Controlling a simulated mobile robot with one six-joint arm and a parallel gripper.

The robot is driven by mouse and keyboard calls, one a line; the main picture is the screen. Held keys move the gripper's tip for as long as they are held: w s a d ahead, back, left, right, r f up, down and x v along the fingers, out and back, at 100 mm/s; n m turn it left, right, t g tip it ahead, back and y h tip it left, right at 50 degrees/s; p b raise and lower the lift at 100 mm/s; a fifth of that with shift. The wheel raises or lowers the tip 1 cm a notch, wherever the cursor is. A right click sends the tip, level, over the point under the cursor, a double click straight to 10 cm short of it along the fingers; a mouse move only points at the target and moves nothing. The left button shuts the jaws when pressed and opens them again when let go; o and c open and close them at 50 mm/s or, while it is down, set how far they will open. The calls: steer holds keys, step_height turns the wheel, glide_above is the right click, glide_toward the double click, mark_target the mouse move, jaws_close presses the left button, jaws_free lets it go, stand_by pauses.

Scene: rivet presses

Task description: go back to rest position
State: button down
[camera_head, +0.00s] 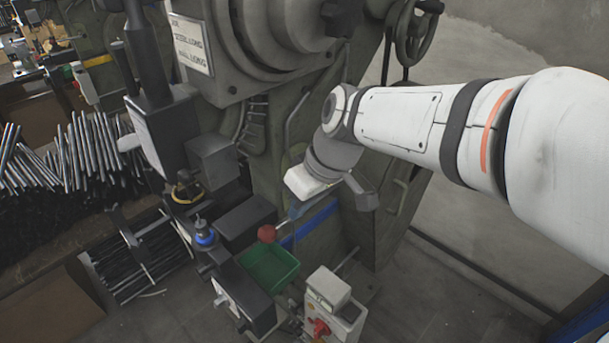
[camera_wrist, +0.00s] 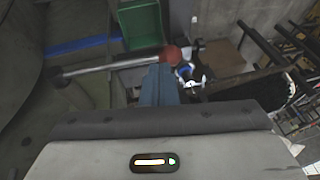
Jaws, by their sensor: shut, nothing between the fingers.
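A red ball knob (camera_head: 266,233) on a metal lever is just left of and below the fingertips in the head view. In the wrist view the red knob (camera_wrist: 170,55) shows just beyond the fingertips; I cannot tell the gap.
A green tray (camera_head: 268,268) lies below the knob. A control box with a red switch (camera_head: 320,328) stands at the bottom. Bundles of metal rods (camera_head: 85,150) are at the left. A handwheel (camera_head: 412,35) is on the press above my arm. Open floor (camera_head: 440,290) shows at the right.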

steer(key=s+d+f+m+t+h, duration=0.1)
steer(key=s+d+f+m+h, duration=0.1)
steer(key=d, duration=0.7)
steer(key=s+d+f+m+h, duration=0.2)
steer(key=s+d+m, duration=0.3)
steer(key=d+m, duration=0.2)
steer(key=d, duration=0.2)
steer(key=shift+d+m+t, duration=0.3)
steer(key=shift+d+t, duration=0.05)
steer(key=shift+t, duration=0.05)
steer(key=c, duration=2.1)
jaws_free()
